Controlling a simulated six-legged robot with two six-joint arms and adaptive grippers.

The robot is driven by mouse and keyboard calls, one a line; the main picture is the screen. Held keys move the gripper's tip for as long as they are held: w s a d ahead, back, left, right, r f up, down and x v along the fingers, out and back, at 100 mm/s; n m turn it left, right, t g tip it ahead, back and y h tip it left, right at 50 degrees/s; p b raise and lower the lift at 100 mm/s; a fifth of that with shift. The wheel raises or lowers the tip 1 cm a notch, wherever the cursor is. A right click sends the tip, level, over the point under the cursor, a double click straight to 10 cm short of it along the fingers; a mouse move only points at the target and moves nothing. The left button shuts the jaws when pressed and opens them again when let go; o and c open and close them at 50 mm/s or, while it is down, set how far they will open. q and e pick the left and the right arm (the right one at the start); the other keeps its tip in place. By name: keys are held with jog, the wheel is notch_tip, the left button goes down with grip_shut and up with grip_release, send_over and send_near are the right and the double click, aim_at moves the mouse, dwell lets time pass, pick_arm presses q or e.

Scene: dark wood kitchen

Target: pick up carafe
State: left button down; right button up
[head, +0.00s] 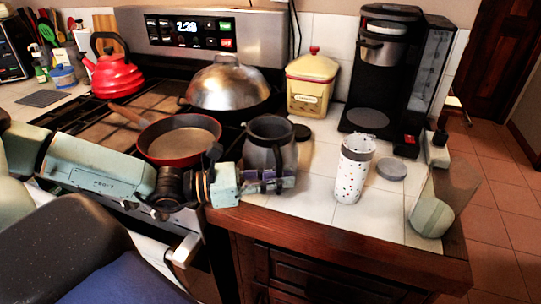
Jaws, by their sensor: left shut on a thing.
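The carafe (271,138) is a dark grey, see-through jug with a black rim and handle. It stands upright near the left end of the white tiled counter, beside the stove. My left gripper (270,183) comes in from the left and is shut on the lower part of the carafe. Its fingers cover part of the carafe's lower body. The carafe's base is hard to make out behind the fingers. My right gripper cannot be made out in this view.
A red pan (180,140) sits close left of the carafe, on the stove. A white patterned tumbler (354,170) stands to its right. A cream canister (312,82) and a black coffee maker (385,70) stand behind. The counter's wooden front edge (340,238) is near.

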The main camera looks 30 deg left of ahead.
pick_arm(q)
jog(key=shift+r, duration=0.3)
dwell(0.5)
